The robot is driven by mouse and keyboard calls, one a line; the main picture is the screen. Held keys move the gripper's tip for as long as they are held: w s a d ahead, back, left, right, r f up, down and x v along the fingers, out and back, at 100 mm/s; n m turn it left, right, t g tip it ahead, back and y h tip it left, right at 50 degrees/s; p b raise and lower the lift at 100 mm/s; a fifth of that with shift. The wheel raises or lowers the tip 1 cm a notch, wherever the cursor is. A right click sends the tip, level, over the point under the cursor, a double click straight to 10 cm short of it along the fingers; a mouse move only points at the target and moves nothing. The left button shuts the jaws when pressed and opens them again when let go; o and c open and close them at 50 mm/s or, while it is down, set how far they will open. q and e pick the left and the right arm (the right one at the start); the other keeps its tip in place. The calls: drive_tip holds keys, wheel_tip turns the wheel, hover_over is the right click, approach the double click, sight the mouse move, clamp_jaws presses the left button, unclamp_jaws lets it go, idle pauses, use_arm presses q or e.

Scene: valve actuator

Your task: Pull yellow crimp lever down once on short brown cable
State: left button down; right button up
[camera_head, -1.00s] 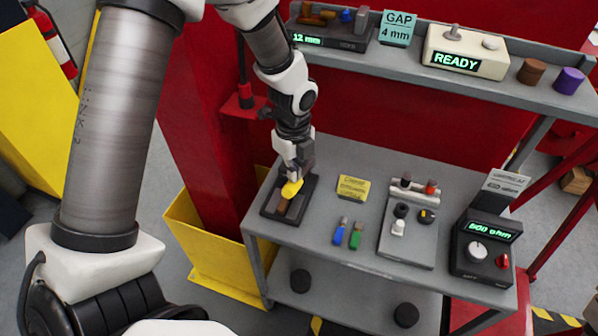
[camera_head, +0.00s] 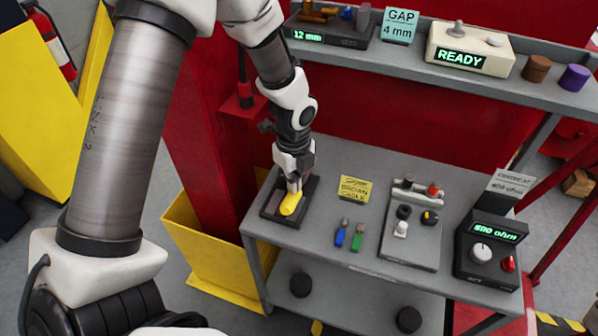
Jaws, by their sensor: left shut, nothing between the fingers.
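The yellow crimp lever (camera_head: 291,204) stands on a dark crimp base (camera_head: 270,211) at the left end of the grey table. My left gripper (camera_head: 294,186) is shut and empty, pointing down at the upper end of the lever, touching it or very close. The gripper hides part of the lever and base. A brown patch shows in the base beside the lever; I cannot tell whether it is the short brown cable. A yellow card (camera_head: 354,189) with dark lettering, seemingly about a brown cable, lies right of the base. My right gripper is not in view.
The shelf above holds a READY box (camera_head: 468,48) and a GAP 4 mm sign (camera_head: 398,25).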

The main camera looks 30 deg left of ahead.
use_arm(q)
drive_tip(key=shift+d+f+b, duration=0.1)
drive_tip(key=shift+f+b, duration=0.5)
drive_tip(key=shift+f, duration=0.65)
wheel_tip(320, 180, up, 8)
drive_tip(key=p, duration=0.8)
drive_tip(key=shift+r+p, duration=0.2)
drive_tip(key=shift+p, duration=0.2)
drive_tip(key=shift+r, duration=2.6)
